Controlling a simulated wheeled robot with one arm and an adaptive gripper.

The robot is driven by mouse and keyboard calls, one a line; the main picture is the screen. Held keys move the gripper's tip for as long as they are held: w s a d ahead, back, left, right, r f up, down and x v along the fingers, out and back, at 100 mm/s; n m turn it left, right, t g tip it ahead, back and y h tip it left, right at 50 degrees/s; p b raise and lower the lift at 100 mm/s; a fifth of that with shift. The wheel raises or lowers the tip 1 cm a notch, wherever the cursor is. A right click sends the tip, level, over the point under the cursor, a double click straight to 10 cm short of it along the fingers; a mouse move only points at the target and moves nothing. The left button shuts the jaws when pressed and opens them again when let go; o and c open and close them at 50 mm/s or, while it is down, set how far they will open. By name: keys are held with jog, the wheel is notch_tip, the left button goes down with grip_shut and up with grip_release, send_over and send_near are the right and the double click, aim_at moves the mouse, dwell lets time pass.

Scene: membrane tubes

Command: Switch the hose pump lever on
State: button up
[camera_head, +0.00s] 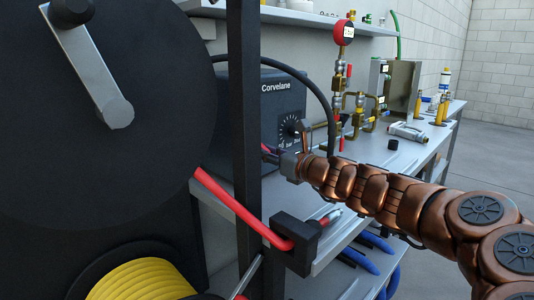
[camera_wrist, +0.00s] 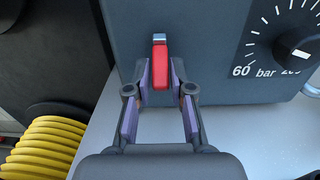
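The hose pump (camera_head: 268,108) is a dark grey box labelled Corvelane on the bench, with a dial (camera_head: 291,128) on its front. In the wrist view its front face (camera_wrist: 205,55) fills the upper middle. In the head view the lever is not clearly visible, and my gripper (camera_head: 270,155) is partly hidden behind a black post.
A black upright post (camera_head: 245,150) and a large black reel disc (camera_head: 100,110) stand in front of the bench at left. A red hose (camera_head: 235,208) passes through a black bracket (camera_head: 297,243). Brass fittings with a red gauge (camera_head: 343,32) stand right of the pump. A yellow hose coil (camera_wrist: 45,150) is at lower left.

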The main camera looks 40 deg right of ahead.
grip_shut()
